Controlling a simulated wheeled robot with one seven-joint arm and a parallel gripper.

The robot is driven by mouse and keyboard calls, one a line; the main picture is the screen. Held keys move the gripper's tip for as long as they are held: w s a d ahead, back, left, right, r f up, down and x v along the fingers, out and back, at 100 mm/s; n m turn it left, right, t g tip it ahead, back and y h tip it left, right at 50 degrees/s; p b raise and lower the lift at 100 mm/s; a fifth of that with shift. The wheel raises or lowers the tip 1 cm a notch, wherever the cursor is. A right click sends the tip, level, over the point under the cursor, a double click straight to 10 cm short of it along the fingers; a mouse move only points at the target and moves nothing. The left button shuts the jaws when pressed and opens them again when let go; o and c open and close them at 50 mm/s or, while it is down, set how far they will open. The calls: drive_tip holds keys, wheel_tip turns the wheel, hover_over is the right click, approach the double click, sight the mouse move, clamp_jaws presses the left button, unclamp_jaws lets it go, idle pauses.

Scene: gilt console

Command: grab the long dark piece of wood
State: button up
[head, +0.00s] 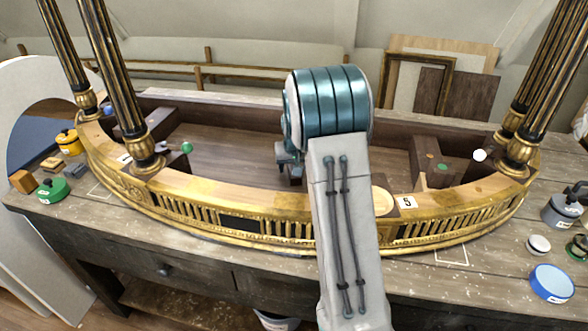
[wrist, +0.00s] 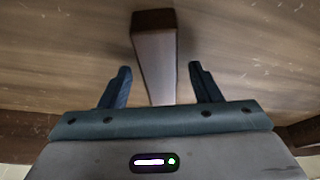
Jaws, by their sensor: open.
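In the wrist view a long piece of wood (wrist: 154,62) with a dark brown end lies on the brown wooden floor of the console. Its paler long face runs down between the two fingers of my gripper (wrist: 160,76). The fingers are apart, with a visible gap on each side of the wood. The near end of the wood is hidden behind the gripper body. In the head view my gripper shows only in part (head: 287,157), beside my teal arm joint, over the inside of the gilt console (head: 270,203). My arm hides most of that area.
The console's raised gilt rim and its black-and-gold columns (head: 120,80) stand around the recess. Dark blocks sit at the recess's right end (head: 432,160). Jars and lids, such as a blue lid (head: 551,283), lie on the workbench (head: 490,285). The recess floor left of my arm is mostly clear.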

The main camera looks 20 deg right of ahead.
drive_tip(key=c, duration=1.1)
